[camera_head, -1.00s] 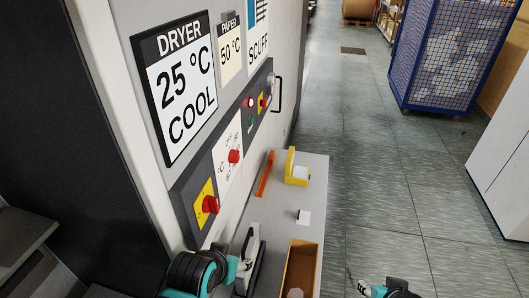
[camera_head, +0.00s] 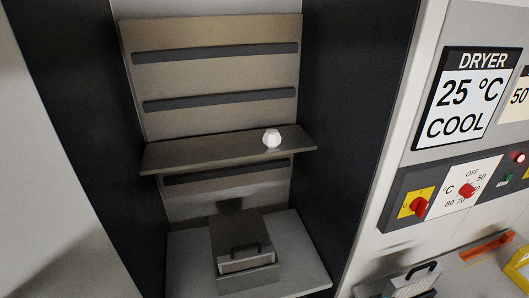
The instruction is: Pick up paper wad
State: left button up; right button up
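The paper wad (camera_head: 271,137) is a small white crumpled ball. It rests on the right part of a grey shelf (camera_head: 200,154) that juts out inside a dark recess of the machine. Nothing touches it apart from the shelf. Neither of my grippers shows in the head view now.
Below the shelf, a grey box with a black handle (camera_head: 245,252) stands on the recess floor (camera_head: 190,262). Dark side walls (camera_head: 358,110) flank the recess. At right are the dryer sign (camera_head: 471,98), a control panel with red knobs (camera_head: 467,191) and a ledge with an orange tool (camera_head: 487,248).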

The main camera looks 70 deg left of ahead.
aim_at(272, 138)
jog(key=l+u, duration=0.2)
jog(key=u, duration=2.3)
jog(key=j, duration=0.1)
